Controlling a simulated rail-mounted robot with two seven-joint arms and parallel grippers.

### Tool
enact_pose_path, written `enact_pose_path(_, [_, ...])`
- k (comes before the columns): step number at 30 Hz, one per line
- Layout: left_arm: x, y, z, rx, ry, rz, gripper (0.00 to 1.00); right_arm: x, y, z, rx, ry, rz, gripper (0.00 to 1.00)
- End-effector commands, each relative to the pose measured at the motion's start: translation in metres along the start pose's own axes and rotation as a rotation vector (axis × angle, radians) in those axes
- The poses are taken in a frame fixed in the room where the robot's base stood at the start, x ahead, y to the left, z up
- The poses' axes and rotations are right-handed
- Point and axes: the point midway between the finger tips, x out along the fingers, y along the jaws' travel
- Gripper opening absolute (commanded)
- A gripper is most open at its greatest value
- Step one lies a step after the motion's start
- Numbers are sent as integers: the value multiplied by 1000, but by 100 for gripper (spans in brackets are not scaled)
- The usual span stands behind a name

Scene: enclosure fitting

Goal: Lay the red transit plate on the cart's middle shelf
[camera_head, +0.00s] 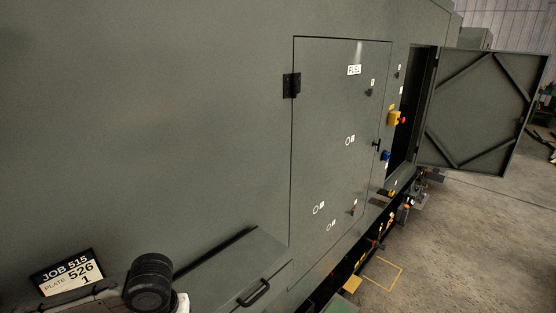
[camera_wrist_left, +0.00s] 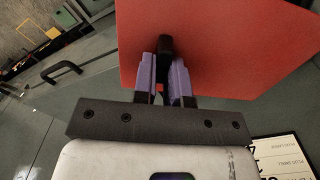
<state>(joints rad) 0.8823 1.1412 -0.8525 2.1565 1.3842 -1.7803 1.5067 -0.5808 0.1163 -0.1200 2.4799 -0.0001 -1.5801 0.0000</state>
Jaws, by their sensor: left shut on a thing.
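The red transit plate (camera_wrist_left: 225,45) fills the upper middle of the left wrist view. My left gripper (camera_wrist_left: 166,70) is shut on a black grip (camera_wrist_left: 165,46) at the plate, with its purple finger pads on either side. The plate's far edges run out of that view. The plate does not show in the head view, where only a dark rounded part of my arm appears at the bottom left. My right gripper is not in view. I cannot make out the cart or its middle shelf in either view.
A large grey-green enclosure (camera_head: 190,120) fills the head view, with a shut fuel door (camera_head: 330,110) and an open door (camera_head: 480,110) at right. A handled ledge (camera_head: 222,270) juts out low. A job sign (camera_head: 68,275) is at bottom left. Concrete floor (camera_head: 470,240) is open at right.

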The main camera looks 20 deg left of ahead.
Motion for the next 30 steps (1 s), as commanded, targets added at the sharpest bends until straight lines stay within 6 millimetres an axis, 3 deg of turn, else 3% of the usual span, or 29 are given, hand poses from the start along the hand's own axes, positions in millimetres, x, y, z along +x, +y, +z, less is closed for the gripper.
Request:
enact_pose_path(1, [-14,19,4,67,5,7,0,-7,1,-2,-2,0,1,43])
enact_pose_path(6, [-41,66,20,273,6,3,0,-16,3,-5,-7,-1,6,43])
enact_pose_path(15, [-83,117,43,533,3,1,0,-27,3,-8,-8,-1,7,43])
enact_pose_path(23, [-92,128,52,608,-1,-1,0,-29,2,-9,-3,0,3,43])
enact_pose_path(30, [-53,111,78,612,1,-3,0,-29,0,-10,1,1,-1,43])
